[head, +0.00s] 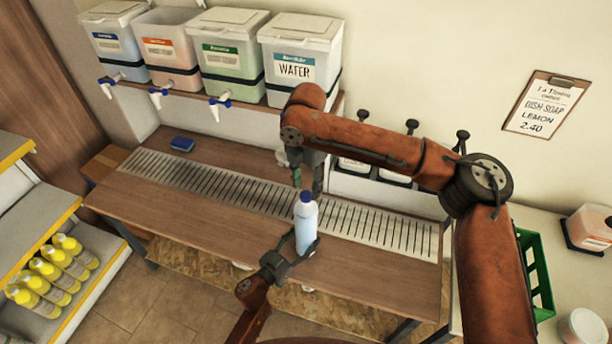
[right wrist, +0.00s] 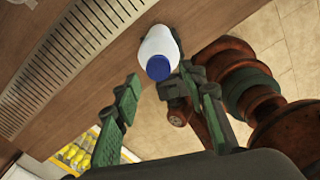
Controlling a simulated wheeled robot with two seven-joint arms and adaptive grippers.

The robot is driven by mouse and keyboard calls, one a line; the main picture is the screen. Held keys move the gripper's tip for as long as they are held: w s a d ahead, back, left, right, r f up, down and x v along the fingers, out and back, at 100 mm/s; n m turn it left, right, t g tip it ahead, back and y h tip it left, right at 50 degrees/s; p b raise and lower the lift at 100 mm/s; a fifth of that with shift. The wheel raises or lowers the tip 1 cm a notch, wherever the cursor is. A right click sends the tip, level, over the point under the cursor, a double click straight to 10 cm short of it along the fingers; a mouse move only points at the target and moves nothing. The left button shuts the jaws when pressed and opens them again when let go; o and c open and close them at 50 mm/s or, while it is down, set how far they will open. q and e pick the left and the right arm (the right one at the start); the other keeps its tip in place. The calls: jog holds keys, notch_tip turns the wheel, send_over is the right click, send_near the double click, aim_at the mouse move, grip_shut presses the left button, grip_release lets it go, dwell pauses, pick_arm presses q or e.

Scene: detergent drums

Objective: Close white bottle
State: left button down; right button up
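The white bottle (head: 306,226) is upright near the front of the wooden counter, with a blue cap (head: 306,197) on its top. I cannot tell whether the cap is tight. My left gripper (head: 305,244) comes from the front and is shut around the bottle's lower body. My right gripper (head: 308,181) points down just above the cap, its two green fingers apart and empty. In the right wrist view, the bottle (right wrist: 159,42) and cap (right wrist: 159,68) show beyond the open fingers, nearer the right finger.
A slotted metal drain strip (head: 240,190) runs along the counter (head: 190,215). Labelled dispensers with taps, including a water drum (head: 297,55), stand on a shelf behind. A green crate (head: 536,275) stands at the right.

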aim_at(305, 195)
jog(key=shift+f, duration=1.6)
jog(key=shift+c, duration=0.4)
grip_shut()
jog(key=m, duration=0.3)
jog(key=shift+f, duration=0.1)
jog(key=m, duration=0.4)
jog(key=shift+a, duration=0.1)
jog(key=m, duration=0.7)
jog(key=shift+o, duration=0.9)
grip_release()
